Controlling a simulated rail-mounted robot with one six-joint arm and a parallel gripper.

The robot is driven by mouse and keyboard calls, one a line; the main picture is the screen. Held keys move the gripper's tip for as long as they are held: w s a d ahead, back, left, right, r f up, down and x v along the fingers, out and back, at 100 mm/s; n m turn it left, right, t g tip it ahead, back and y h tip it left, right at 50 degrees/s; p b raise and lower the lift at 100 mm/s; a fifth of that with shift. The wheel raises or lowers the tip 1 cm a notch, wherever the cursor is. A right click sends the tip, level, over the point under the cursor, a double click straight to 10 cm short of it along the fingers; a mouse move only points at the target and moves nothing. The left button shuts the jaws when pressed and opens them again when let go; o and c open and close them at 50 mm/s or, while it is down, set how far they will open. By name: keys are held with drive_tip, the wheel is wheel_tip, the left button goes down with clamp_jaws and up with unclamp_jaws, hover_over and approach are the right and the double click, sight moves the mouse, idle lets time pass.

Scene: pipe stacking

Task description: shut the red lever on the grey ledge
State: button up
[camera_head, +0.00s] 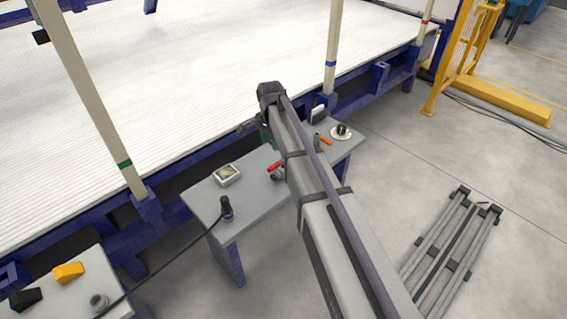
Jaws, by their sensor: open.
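The grey ledge (246,208) is a grey tabletop on blue legs beside the white ribbed bed. The red lever (274,167) is small and sits on a grey pipe fitting (278,175) in the middle of the ledge, just left of my arm. My arm partly covers that area, and the lever's exact angle is too small to tell. My gripper (250,127) shows as a small dark part at the far end of my arm, beyond the lever and apart from it. It is open, and its fingertips are mostly hidden by my arm.
A framed tray (228,174) and a black cylinder with a cable (226,207) stand on the ledge's left part. Upright posts (333,55) line the bed. A pipe rack (450,243) lies on the floor.

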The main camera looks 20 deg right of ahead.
sight(273, 166)
wheel_tip(273, 166, down, 11)
drive_tip(key=b, duration=1.1)
drive_tip(key=shift+r, duration=0.1)
clamp_jaws()
